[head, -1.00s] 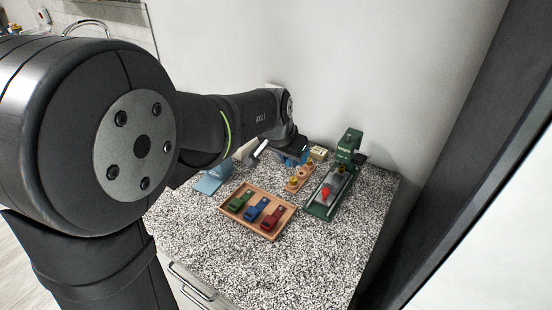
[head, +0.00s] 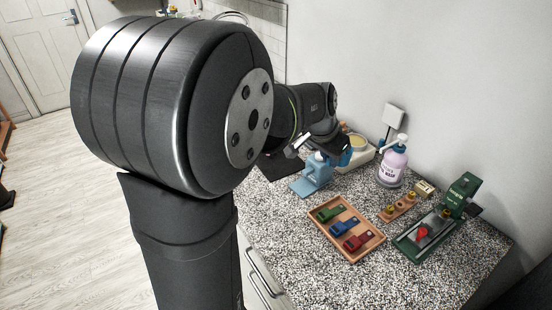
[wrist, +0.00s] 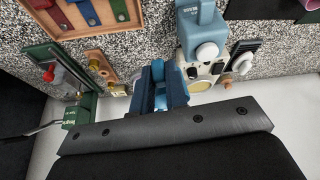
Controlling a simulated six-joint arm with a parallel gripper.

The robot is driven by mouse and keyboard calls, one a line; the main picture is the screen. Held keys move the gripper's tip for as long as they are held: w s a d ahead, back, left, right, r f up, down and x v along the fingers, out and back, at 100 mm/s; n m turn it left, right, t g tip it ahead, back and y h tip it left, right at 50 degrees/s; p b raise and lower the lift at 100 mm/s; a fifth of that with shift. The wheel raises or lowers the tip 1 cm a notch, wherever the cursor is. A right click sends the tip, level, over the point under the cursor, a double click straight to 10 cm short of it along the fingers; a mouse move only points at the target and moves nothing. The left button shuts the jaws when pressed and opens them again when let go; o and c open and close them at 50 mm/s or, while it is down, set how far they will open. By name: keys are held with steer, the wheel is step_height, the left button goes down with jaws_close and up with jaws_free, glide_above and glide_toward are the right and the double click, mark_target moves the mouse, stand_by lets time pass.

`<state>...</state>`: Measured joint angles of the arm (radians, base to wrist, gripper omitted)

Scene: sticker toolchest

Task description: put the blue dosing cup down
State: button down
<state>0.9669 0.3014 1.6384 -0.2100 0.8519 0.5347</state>
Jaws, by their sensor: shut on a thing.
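My gripper (wrist: 160,90) has blue jaws, shut on a small blue thing, which I take as the blue dosing cup (wrist: 160,99). Only a little of it shows between the jaws in the wrist view. In the head view my gripper (head: 342,157) is above the back of the counter, between the light blue device (head: 316,172) and the lilac pump bottle (head: 393,165). The cup cannot be made out there. I cannot tell whether it touches anything below. The light blue device also shows in the wrist view (wrist: 201,28), just right of the jaws.
A cream round-topped appliance (head: 357,143) stands behind my gripper. A wooden tray (head: 318,228) holds red, blue and green clips. The front-right counter (head: 400,285) is clear.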

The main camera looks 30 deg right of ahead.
steer(key=w+a+f+n+t, duration=0.1)
steer(key=w+a+n, duration=0.2)
steer(key=w+a, duration=0.8)
steer(key=w+a+f+n+t+y, duration=0.1)
steer(key=w+a+f+n, duration=0.2)
steer(key=w+a, duration=0.55)
steer(key=w+a+f+n+t+y, duration=0.1)
steer(key=w+a+f+n, duration=0.2)
steer(key=a, duration=1)
steer(key=w+a+f+n+y, duration=0.1)
steer(key=w+a+f+n, duration=0.2)
steer(key=w+a, duration=0.55)
steer(key=s+d+r+m+h, duration=0.1)
steer(key=s+d+r, duration=0.15)
steer(key=d, duration=0.65)
steer(key=s+d+r+m, duration=0.2)
steer(key=s+d, duration=0.1)
steer(key=d, duration=0.7)
steer(key=s+d+r+m+h, duration=0.1)
steer(key=s+d+r, duration=0.1)
steer(key=s+d, duration=0.5)
steer(key=s+d+r+m, duration=0.1)
steer(key=s+d+r, duration=0.15)
steer(key=d, duration=0.75)
glide_above(282, 172)
steer(key=s+a, duration=0.1)
steer(key=shift+g, duration=0.3)
step_height(282, 172, down, 10)
steer(key=shift+s+a+f, duration=0.1)
steer(key=shift+f, duration=0.05)
